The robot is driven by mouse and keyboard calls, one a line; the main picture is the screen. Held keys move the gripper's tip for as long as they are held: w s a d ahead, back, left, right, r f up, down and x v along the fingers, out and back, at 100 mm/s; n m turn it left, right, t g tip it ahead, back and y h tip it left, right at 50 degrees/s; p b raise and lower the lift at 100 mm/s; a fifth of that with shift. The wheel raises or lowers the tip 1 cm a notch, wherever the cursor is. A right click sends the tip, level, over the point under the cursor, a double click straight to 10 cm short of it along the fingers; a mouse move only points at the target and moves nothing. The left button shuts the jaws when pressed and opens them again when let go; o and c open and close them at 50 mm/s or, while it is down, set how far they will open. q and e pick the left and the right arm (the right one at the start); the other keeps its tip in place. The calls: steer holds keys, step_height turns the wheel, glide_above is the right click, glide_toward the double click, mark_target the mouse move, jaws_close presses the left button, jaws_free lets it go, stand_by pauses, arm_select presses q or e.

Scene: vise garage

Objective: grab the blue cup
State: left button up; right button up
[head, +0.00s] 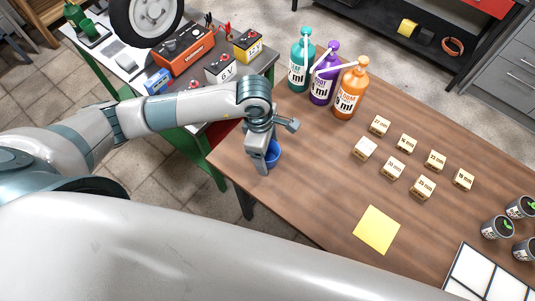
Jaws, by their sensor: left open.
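A small blue cup (273,154) stands upright on the wooden table near its left edge. My left gripper (262,165) is right at the cup, on its left side, and hides part of it. The left gripper is open, and I cannot tell whether its fingers touch the cup. My right gripper does not show.
Teal (301,62), purple (324,78) and orange (350,92) pump bottles stand behind the cup. Several small labelled blocks (392,167) and a yellow sheet (376,229) lie to the right. A green-framed bench (130,72) with batteries is at the back left. The table between cup and sheet is clear.

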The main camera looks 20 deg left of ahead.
arm_select(q)
steer(key=c, duration=1.1)
steer(key=shift+r+b, duration=0.4)
steer(key=shift+r, duration=0.1)
steer(key=r, duration=0.1)
steer(key=r+b, duration=0.1)
steer(key=r, duration=0.1)
steer(key=shift+s+d+r+b, duration=0.15)
steer(key=shift+s+d+b, duration=0.15)
steer(key=shift+d+b, duration=0.1)
steer(key=shift+s+d+r+b, duration=0.45)
steer(key=shift+s+d+r, duration=0.65)
steer(key=shift+s, duration=0.35)
steer(key=shift+s+d+r+b, duration=0.45)
steer(key=shift+s+d+r, duration=0.65)
steer(key=shift+s, duration=0.3)
steer(key=shift+s+d+r+b, duration=0.45)
steer(key=shift+s+d+r, duration=0.65)
steer(key=shift+s, duration=0.35)
